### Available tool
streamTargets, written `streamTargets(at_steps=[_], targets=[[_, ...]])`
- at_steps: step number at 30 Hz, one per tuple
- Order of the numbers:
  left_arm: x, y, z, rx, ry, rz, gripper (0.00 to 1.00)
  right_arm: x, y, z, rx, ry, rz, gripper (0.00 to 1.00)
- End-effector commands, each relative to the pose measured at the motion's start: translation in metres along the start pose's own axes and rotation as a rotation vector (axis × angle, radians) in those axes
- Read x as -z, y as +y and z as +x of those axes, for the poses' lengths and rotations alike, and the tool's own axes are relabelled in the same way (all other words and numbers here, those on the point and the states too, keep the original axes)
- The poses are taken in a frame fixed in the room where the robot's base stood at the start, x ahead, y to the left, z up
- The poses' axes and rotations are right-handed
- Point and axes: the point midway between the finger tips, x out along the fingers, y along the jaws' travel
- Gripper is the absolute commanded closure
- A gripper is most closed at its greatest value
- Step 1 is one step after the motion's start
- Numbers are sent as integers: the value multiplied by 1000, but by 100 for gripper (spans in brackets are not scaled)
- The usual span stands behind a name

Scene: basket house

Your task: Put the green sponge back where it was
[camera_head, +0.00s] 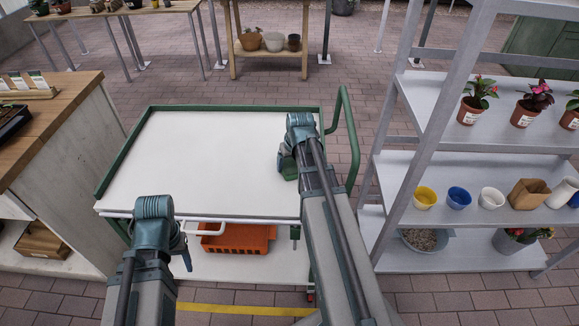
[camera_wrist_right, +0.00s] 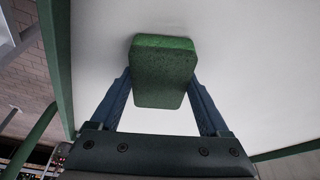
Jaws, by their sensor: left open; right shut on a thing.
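The green sponge (camera_wrist_right: 165,72) is between the two blue fingers of my right gripper (camera_wrist_right: 164,92) in the right wrist view. My right gripper is shut on it, over the white top of the cart (camera_head: 215,150). I cannot tell whether the sponge touches the cart top. My left gripper (camera_head: 185,250) is open and empty at the cart's front edge, left of the white handle.
The cart top is otherwise bare, with a green rim. An orange crate (camera_head: 238,238) is on the cart's lower shelf. A metal rack (camera_head: 470,165) with potted plants and cups stands at right. A wooden-topped counter (camera_head: 55,100) stands at left.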

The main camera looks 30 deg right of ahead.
Motion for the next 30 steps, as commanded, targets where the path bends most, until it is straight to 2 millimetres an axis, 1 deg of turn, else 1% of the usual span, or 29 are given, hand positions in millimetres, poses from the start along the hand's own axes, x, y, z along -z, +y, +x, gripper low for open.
streamTargets(at_steps=[6, 7, 10, 17, 22, 26, 30], targets=[[0, 0, 4, 0, 0, 0, 41, -1, 0, 4, 0, 0, 0, 65], [0, 0, 3, 0, 0, 0, 41, -1, 0, 3, 0, 0, 0, 19], [0, 0, 2, 0, 0, 0, 41, -1, 0, 2, 0, 0, 0, 1], [0, 0, 2, 0, 0, 0, 41, -1, 0, 2, 0, 0, 0, 0], [0, 0, -2, 0, 0, 0, 41, 1, 0, -2, 0, 0, 0, 0], [-1, -1, -12, 0, 0, 0, 41, 1, 0, -12, 0, 0, 0, 0], [-2, -3, -28, 0, 0, 0, 41, 1, 0, -29, 0, 0, 0, 0]])
